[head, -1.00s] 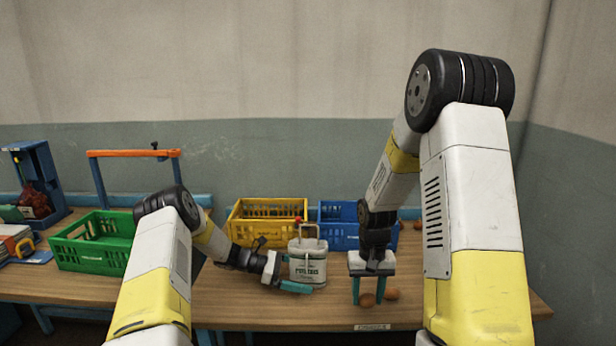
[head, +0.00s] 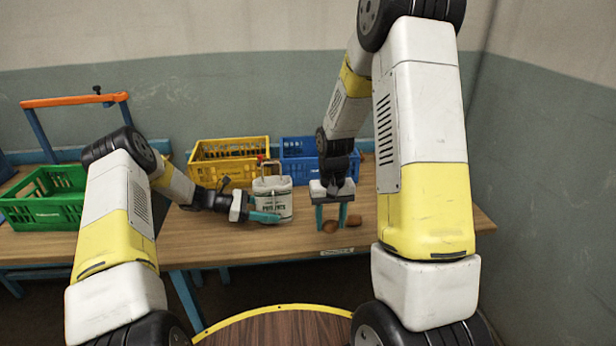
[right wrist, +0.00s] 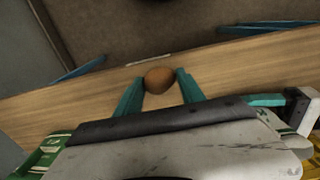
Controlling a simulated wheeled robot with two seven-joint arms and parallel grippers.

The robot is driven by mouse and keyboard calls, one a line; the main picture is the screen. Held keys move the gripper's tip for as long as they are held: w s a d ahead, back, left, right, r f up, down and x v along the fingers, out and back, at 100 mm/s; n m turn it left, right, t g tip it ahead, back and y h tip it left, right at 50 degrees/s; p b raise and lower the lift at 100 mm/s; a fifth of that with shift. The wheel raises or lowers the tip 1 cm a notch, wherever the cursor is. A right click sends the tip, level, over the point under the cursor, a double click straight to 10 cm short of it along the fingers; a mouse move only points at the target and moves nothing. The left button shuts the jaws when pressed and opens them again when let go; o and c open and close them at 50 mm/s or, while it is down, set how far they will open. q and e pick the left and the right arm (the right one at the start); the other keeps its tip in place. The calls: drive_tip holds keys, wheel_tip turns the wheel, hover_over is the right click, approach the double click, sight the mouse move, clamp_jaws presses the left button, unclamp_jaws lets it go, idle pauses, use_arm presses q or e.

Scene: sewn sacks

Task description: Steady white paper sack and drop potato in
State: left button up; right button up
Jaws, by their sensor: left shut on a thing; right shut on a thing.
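The white paper sack (head: 284,207), with dark printing, stands upright on the table. My left gripper (head: 266,217) is low at its front and shut on it; the grip itself is partly hidden. My right gripper (head: 331,218) points down to the right of the sack, shut on a brown potato (head: 330,227) at table level. In the right wrist view this potato (right wrist: 158,80) sits between the teal fingertips. Whether it touches the table is unclear. The sack's inside is not visible.
A yellow crate (head: 228,148) and a blue crate (head: 300,147) stand behind the sack. A green crate (head: 45,214) is at the left. The wooden table (head: 400,215) is bare near its right end.

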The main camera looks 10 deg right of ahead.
drive_tip(key=w+a+r, duration=1.5)
drive_tip(key=r, duration=0.3)
wheel_tip(320, 180, down, 6)
drive_tip(key=shift+s+a, duration=0.15)
drive_tip(key=shift+s, duration=0.1)
drive_tip(key=shift+f, duration=0.15)
idle(0.4)
drive_tip(key=shift+f, duration=2.1)
drive_tip(key=shift+f, duration=0.1)
drive_tip(key=o, duration=1.2)
